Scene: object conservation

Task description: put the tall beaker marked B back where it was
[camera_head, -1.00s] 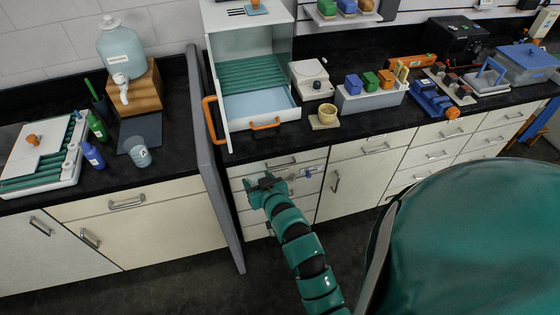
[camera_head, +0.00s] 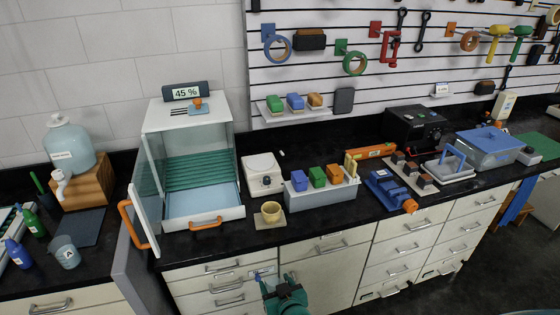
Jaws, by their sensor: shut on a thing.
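My gripper (camera_head: 276,281) shows at the bottom of the head view, in front of the drawers below the counter. It is shut on a clear, glassy thing, the beaker (camera_head: 262,273), which is hard to make out against the drawer fronts. I cannot read a B on it. A short beaker marked A (camera_head: 67,254) stands on the left counter beside a dark mat.
A glass-fronted cabinet (camera_head: 188,118) with its door swung open stands on the counter. A scale (camera_head: 263,172), a small cup (camera_head: 271,211) and a grey rack of coloured blocks (camera_head: 322,193) stand to its right. A grey partition (camera_head: 130,270) divides the counters.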

